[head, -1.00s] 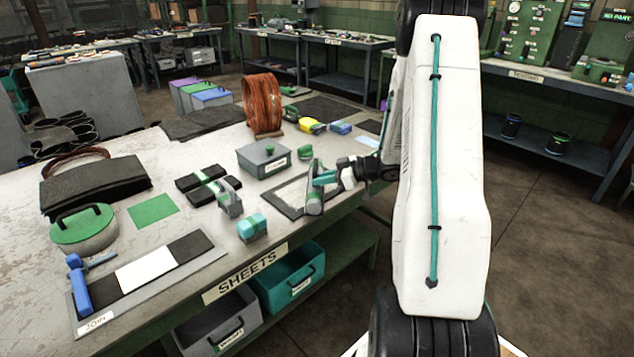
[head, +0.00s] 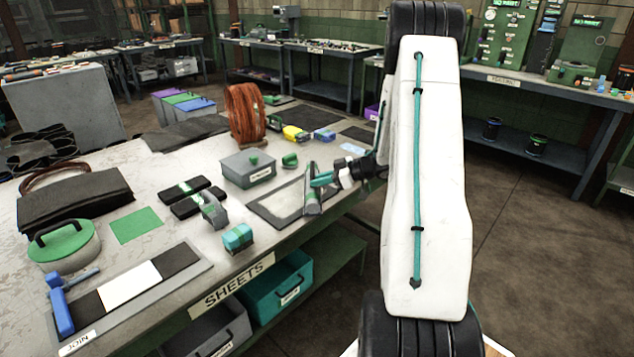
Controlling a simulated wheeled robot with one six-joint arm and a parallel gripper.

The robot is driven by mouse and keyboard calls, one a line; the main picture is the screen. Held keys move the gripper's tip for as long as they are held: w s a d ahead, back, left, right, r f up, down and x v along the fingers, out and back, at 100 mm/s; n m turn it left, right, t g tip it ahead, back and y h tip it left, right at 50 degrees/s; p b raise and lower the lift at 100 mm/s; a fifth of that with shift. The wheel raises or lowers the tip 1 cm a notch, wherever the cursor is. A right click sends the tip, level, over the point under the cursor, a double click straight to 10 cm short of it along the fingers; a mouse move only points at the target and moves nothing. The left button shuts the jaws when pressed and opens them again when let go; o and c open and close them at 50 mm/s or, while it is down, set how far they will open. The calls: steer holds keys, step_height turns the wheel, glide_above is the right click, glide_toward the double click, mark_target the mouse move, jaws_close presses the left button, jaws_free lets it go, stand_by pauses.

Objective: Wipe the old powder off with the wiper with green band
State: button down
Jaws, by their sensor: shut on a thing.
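My gripper (head: 322,179), with teal fingers, is at the right end of a dark-framed plate (head: 262,211) near the table's front edge. It is shut on a narrow grey tool, seemingly the wiper (head: 313,202), which stands upright at the plate's right part. Its band is too small to make out clearly. A pale patch, seemingly the old powder (head: 285,203), covers the middle of the plate, left of the wiper. Whether the wiper touches the plate cannot be told.
A grey lidded box (head: 248,170) and a small green-topped item (head: 290,160) stand behind the plate. A teal block (head: 238,238), a grey tool (head: 214,211) and black banded pieces (head: 186,205) lie to the left. An orange coil (head: 245,115) stands farther back.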

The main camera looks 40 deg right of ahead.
steer(key=shift+d+f, duration=0.1)
steer(key=shift+d, duration=1.5)
steer(key=shift+w, duration=0.9)
steer(key=shift+s+a, duration=0.1)
steer(key=shift+a, duration=4.2)
steer(key=shift+s+a, duration=0.15)
steer(key=shift+a, duration=1.65)
steer(key=shift+a+r, duration=0.2)
steer(key=shift+a, duration=3.25)
steer(key=shift+w+f, duration=0.15)
steer(key=shift+w, duration=0.65)
steer(key=shift+d+f, duration=0.1)
steer(key=shift+d, duration=2.7)
steer(key=shift+w+d+r, duration=0.1)
steer(key=shift+d+r, duration=0.05)
steer(key=shift+d, duration=1.3)
steer(key=shift+w+d+r, duration=0.1)
steer(key=shift+d, duration=1.35)
steer(key=shift+d+f, duration=0.15)
steer(key=shift+d, duration=1.7)
steer(key=shift+w+d, duration=0.1)
steer(key=shift+d, duration=1.8)
steer(key=shift+w, duration=0.8)
steer(key=shift+a, duration=0.15)
